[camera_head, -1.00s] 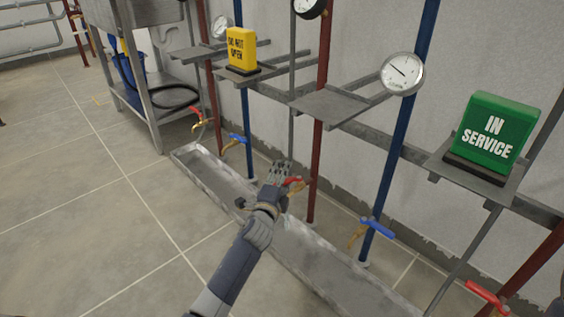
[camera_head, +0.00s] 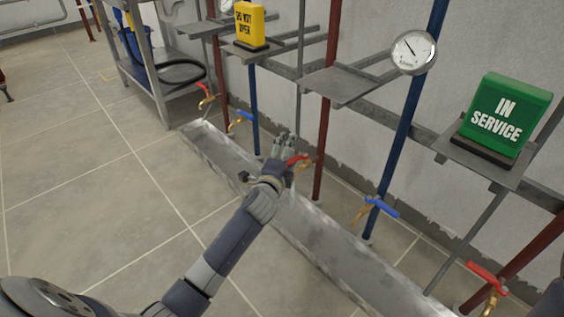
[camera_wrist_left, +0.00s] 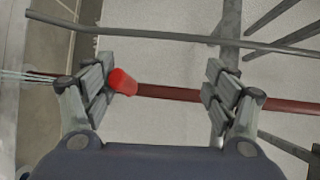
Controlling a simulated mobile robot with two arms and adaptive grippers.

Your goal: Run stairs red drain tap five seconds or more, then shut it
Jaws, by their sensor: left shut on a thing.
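The red drain tap in the middle (camera_head: 299,160) sits on a dark red pipe above a long metal trough (camera_head: 335,250). My left gripper (camera_head: 283,147) is at this tap and partly hides it. Thin pale streaks of water (camera_wrist_left: 15,76) show at the left of that view. A faint pale stream also shows below the tap in the head view. My right gripper is not in view.
Blue-handled taps (camera_head: 380,206) and other red taps (camera_head: 487,277) line the trough. A green IN SERVICE sign (camera_head: 507,116) stands right; a yellow DO NOT OPEN sign (camera_head: 249,25) stands farther back. A pressure gauge (camera_head: 414,53) is above. The floor at left is clear.

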